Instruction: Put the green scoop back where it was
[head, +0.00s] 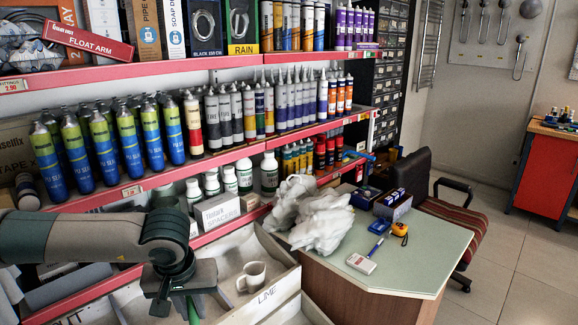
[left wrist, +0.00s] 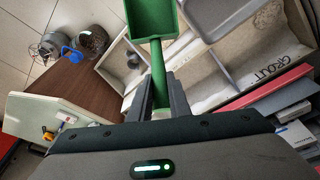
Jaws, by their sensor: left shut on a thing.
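My left gripper (head: 183,292) is shut on the handle of the green scoop. In the head view only a short green piece of the scoop (head: 192,312) shows below the fingers, at the bottom edge. In the left wrist view the scoop's square pan (left wrist: 152,18) points away from my fingers (left wrist: 161,92), and its handle runs between them. The pan is partly cut off by the top edge. The scoop is over the wooden bins; whether it touches anything cannot be told. My right gripper is not in view.
A bin marked GROUT (left wrist: 262,62) shows in the left wrist view. Shelves of bottles and tubes (head: 163,135) rise close behind my arm. A counter (head: 408,262) with a crumpled white bag (head: 318,218) stands right.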

